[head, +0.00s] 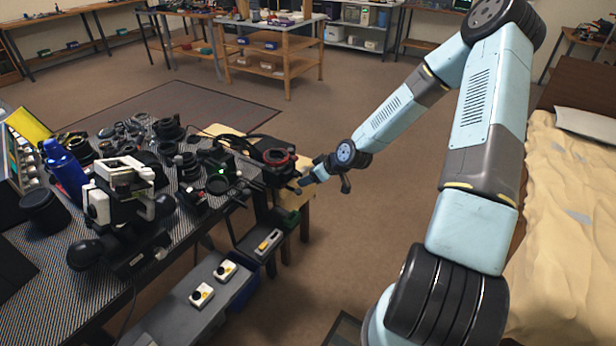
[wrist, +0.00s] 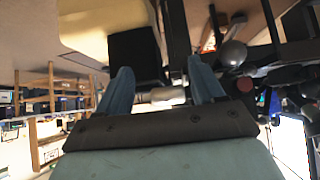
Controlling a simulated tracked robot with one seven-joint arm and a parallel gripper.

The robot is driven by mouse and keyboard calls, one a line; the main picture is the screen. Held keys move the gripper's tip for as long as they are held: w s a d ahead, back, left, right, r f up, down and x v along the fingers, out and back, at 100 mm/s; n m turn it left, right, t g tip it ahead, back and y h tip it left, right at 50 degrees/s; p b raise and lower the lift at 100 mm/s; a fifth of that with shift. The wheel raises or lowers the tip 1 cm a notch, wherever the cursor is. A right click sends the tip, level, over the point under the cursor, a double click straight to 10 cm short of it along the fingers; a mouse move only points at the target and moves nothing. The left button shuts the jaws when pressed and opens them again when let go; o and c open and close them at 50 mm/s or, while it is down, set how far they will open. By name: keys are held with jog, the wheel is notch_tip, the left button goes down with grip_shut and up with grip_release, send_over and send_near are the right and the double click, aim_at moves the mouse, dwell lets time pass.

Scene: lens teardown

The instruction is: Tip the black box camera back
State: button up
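A black boxy device with a red ring on top (head: 277,157), which looks like the black box camera, stands at the right end of the bench. My gripper (head: 306,182) is low at its right side; I cannot tell whether they touch. In the wrist view, my gripper (wrist: 163,80) has its two blue fingers spread apart. A dark square block (wrist: 135,52) lies beyond the left finger, perhaps part of the camera. A pale, short cylindrical part (wrist: 160,95) shows between the fingers, with no clear grip on it.
The patterned bench (head: 60,290) is crowded with lenses, a white microscope-like device (head: 125,190) and a blue bottle (head: 64,170). A grey case (head: 180,305) with small yellow-and-white items is below in front. A bed (head: 565,230) is at the right.

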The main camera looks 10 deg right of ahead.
jog(key=shift+a+r, duration=0.1)
jog(key=v, duration=1.3)
jog(key=shift+s+d, duration=0.25)
jog(key=shift+s, duration=0.1)
dwell(0.5)
jog(key=s+d+r+m+g+h, duration=0.35)
jog(key=s+r+h, duration=0.55)
jog(key=r, duration=0.7)
jog(key=s+a+r+m+t+y, duration=0.2)
jog(key=s+r+m, duration=0.3)
jog(key=s+r, duration=1)
jog(key=s+a+t, duration=0.1)
jog(key=s, duration=0.2)
jog(key=shift+s+r+m+y, duration=0.2)
jog(key=shift+m+y, duration=0.1)
jog(key=shift+m, duration=0.05)
